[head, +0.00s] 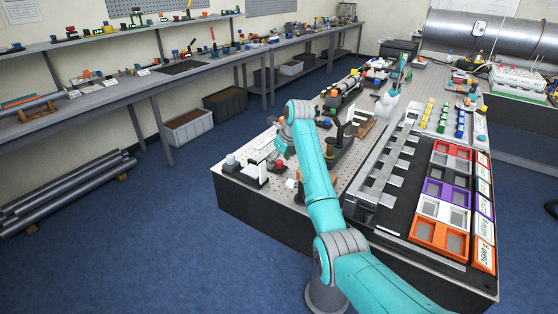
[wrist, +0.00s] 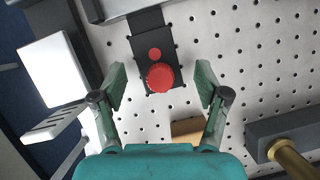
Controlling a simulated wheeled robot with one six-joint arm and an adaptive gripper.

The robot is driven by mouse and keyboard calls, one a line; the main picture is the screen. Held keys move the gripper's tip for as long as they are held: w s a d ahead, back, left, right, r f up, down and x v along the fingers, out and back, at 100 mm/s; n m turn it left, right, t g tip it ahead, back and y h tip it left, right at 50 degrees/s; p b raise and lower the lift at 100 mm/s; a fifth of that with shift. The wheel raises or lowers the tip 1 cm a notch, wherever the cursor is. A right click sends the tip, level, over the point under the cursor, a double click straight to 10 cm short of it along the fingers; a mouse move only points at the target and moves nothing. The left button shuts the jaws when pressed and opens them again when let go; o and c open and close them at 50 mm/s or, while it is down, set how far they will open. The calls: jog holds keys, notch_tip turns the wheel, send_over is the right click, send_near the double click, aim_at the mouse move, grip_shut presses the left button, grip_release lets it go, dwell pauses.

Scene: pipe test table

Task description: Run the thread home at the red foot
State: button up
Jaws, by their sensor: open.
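In the wrist view a round red knob (wrist: 160,77) sits on a narrow black foot plate (wrist: 150,32). A smaller flat red dot is on the plate just above the knob. My gripper (wrist: 161,70) is open, with one teal finger on each side of the knob and a gap to it on both sides. Nothing is held. How far the fingertips are above the knob is unclear. In the head view my gripper (head: 280,152) is over the near left part of the test table (head: 240,192). The thread is not visible, and the red foot is too small there to make out surely.
A white plate (wrist: 52,70) stands left of the foot. A brass rod (wrist: 292,158) in a grey block is at lower right, and a tan block (wrist: 187,130) is near the right finger. Coloured trays (head: 440,234) lie at right.

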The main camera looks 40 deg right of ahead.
dwell(0.3)
jog(key=shift+d+n+y, duration=0.1)
jog(key=shift+n+y, duration=0.3)
jog(key=shift+n, duration=0.7)
jog(key=n+y, duration=0.1)
jog(key=n, duration=0.3)
jog(key=shift+g, duration=0.4)
jog(key=shift+n, duration=0.3)
jog(key=shift+n+y, duration=0.3)
jog(key=shift+n, duration=0.1)
jog(key=n+g+y, duration=0.1)
jog(key=n+g, duration=0.1)
jog(key=n, duration=0.3)
